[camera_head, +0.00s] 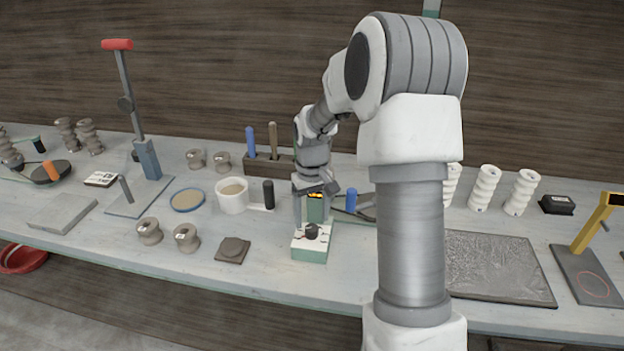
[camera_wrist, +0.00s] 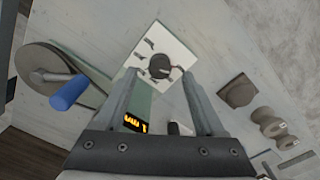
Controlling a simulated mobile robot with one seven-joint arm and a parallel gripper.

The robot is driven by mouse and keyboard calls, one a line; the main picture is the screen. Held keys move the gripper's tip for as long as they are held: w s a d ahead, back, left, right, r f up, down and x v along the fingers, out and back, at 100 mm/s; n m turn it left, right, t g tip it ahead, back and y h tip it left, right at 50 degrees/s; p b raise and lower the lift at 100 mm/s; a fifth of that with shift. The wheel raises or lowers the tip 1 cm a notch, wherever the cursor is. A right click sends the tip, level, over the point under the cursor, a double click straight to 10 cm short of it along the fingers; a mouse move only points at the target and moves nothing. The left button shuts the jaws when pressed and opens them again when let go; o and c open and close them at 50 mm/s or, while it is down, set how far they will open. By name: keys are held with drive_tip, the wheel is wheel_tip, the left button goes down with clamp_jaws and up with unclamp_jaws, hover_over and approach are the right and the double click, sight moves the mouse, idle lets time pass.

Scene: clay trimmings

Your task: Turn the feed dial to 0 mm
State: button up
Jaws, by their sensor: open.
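The feed dial (camera_head: 311,231) is a black knob on the white top plate of a small green box (camera_head: 311,252) near the front edge of the bench. In the wrist view the dial (camera_wrist: 160,66) sits on the white plate (camera_wrist: 152,45) beyond my fingers, with dark marks around it that are too small to read. An orange lit display (camera_wrist: 134,123) shows on the green body close to my gripper. My gripper (camera_wrist: 158,82) points at the dial with its two fingers apart and nothing between them. In the head view my gripper (camera_head: 315,215) is above and behind the dial.
A blue-handled crank (camera_head: 351,200) stands just right of the box. A white mug (camera_head: 232,195) and a black-handled tool (camera_head: 268,194) are to its left. A dark square slab (camera_head: 233,250) lies front left. A textured grey slab (camera_head: 490,265) lies right, beyond my arm.

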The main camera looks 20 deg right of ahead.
sight(312, 228)
wheel_tip(312, 228, up, 13)
drive_tip(key=p, duration=0.1)
drive_tip(key=shift+r, duration=0.15)
idle(0.4)
